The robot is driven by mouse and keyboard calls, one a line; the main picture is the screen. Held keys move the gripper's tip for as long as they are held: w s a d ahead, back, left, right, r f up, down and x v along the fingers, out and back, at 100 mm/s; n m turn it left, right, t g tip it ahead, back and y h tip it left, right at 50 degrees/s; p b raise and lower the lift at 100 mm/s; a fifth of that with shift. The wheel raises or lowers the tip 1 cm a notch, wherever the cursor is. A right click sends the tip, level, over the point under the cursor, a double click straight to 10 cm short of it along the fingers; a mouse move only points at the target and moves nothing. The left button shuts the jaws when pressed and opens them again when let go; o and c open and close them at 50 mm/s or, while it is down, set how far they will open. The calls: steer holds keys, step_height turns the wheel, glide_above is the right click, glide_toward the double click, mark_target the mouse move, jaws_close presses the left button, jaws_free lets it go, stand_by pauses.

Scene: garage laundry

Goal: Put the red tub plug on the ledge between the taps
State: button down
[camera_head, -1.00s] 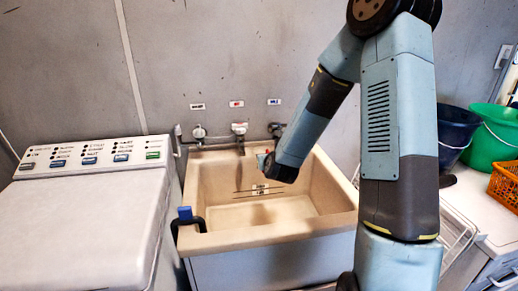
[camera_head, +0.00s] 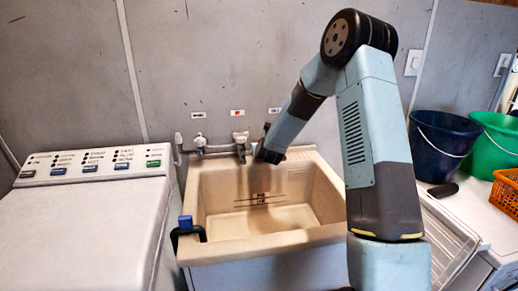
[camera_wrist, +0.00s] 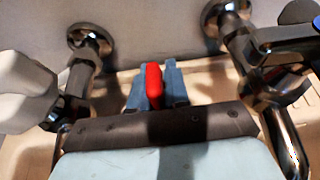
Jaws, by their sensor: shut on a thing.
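The red tub plug (camera_wrist: 153,84) is held upright between the two blue fingers of my gripper (camera_wrist: 154,78) in the wrist view. My gripper is at the sink's back ledge (camera_wrist: 205,74), between a metal tap with a pale handle (camera_wrist: 84,60) on the left and one with a blue handle (camera_wrist: 272,78) on the right. I cannot tell whether the plug touches the ledge. The left tap (camera_head: 200,143) and middle tap (camera_head: 240,140) show there.
A washing machine (camera_head: 85,230) stands left of the sink. A blue clamp (camera_head: 186,222) sits on the sink's front left rim. A dark blue bucket (camera_head: 440,150), a green bucket (camera_head: 497,148) and an orange basket (camera_head: 507,190) are on the right. The basin is empty.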

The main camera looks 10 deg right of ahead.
steer(key=shift+w, duration=0.65)
steer(key=shift+w+f, duration=0.1)
steer(key=shift+f, duration=0.25)
steer(key=c, duration=1.1)
jaws_free()
